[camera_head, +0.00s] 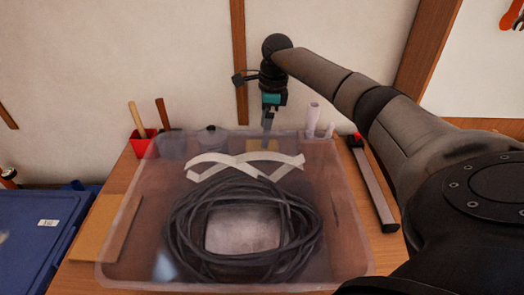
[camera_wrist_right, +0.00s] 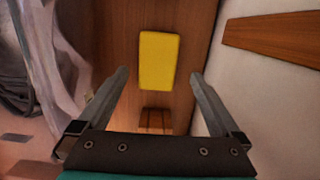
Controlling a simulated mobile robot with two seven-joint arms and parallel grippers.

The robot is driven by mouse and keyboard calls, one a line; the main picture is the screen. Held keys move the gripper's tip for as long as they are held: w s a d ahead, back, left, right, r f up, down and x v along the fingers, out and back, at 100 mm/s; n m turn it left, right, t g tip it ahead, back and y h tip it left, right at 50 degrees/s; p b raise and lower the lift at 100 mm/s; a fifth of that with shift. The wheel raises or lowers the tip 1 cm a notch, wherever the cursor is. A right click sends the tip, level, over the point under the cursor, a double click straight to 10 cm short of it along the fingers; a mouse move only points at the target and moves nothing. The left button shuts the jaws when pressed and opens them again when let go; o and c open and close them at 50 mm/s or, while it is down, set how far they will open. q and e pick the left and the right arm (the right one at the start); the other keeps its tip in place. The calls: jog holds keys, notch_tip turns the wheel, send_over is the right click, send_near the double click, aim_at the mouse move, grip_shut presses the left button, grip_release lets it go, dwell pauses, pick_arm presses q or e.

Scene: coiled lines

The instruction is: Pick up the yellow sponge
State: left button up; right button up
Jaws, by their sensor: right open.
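The yellow sponge (camera_wrist_right: 160,61) lies on the wooden table in the right wrist view, between the clear bin and the wall. In the head view it shows only dimly through the bin's far wall as a yellowish patch (camera_head: 263,144). My right gripper (camera_wrist_right: 159,76) is open and empty, its two fingers apart with the sponge ahead between and beyond their tips. In the head view the right gripper (camera_head: 267,132) points down behind the bin, above the sponge. My left gripper is not in view.
The clear plastic bin (camera_head: 118,240) holds a coiled black line (camera_head: 185,240) and a white strap (camera_head: 210,160). A red cup (camera_head: 143,145) with wooden handles stands behind left. A blue crate (camera_head: 40,235) is at far left.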

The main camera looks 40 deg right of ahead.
jog(key=f, duration=0.3)
jog(key=f+b, duration=0.1)
jog(key=f, duration=0.1)
jog(key=shift+a, duration=0.35)
jog(key=shift+w, duration=0.1)
jog(key=c, duration=1.3)
